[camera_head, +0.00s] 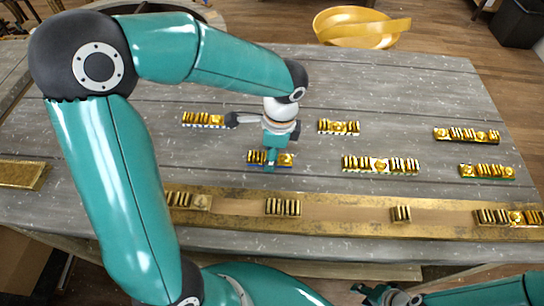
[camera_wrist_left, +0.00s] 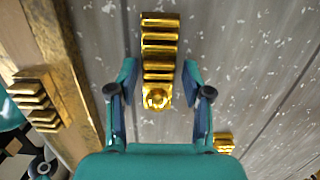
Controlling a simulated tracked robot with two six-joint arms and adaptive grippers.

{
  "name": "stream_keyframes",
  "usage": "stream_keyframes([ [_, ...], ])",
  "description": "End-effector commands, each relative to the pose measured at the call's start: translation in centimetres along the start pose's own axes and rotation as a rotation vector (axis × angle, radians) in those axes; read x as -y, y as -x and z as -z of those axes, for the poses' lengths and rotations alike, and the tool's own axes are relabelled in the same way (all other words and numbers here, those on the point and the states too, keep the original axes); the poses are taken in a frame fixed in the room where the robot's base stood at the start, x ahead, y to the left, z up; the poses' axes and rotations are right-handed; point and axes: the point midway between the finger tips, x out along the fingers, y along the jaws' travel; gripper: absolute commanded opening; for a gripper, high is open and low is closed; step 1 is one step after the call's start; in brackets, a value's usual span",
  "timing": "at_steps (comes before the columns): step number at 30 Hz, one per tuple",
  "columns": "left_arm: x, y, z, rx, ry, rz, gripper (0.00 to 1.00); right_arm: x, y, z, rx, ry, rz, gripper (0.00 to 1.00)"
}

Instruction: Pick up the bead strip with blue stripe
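A gold bead strip (camera_head: 256,156) with a bluish lower edge lies on the grey wooden top (camera_head: 330,90), partly hidden under my left gripper. The left wrist view shows a ribbed gold strip (camera_wrist_left: 158,50) ending in a round boss. My left gripper (camera_wrist_left: 157,80) is open, with one finger on each side of this strip and gaps between. Another strip (camera_head: 203,120) with a bluish edge lies to the left and farther back. Stripe colours on the others are hard to tell. My right gripper (camera_head: 385,293) is at the bottom edge, apart from the strips; its opening is unclear.
More gold strips lie to the right, including a long one (camera_head: 380,165) and a shorter one (camera_head: 338,127). A long gilt tray (camera_head: 345,213) with several ribbed pieces runs along the front. A yellow bowl (camera_head: 340,38) stands beyond the back edge.

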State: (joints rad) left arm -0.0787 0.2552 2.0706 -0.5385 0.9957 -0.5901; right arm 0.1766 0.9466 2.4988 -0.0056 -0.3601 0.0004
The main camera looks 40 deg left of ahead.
Motion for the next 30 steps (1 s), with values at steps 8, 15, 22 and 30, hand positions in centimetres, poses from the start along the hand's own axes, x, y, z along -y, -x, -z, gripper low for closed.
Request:
stream_keyframes([
  [8, 0.0, 0.0, 0.0, 0.000, 0.000, 0.000, 0.00, 0.0, 0.0, 0.0, 0.000, 0.000, 0.000, 0.40],
  [15, 0.0, 0.1, 0.0, 0.000, -0.001, 0.001, 0.00, 0.0, 0.0, 0.0, 0.000, 0.000, 0.000, 0.40],
  [22, 0.1, 1.1, -0.1, -0.001, -0.001, 0.003, 0.00, 0.0, 0.1, 0.0, 0.000, 0.000, 0.000, 0.40],
  [30, 0.1, 4.7, -0.4, -0.003, -0.001, 0.006, 0.00, 0.1, 0.2, 0.0, 0.000, 0.000, 0.000, 0.40],
])
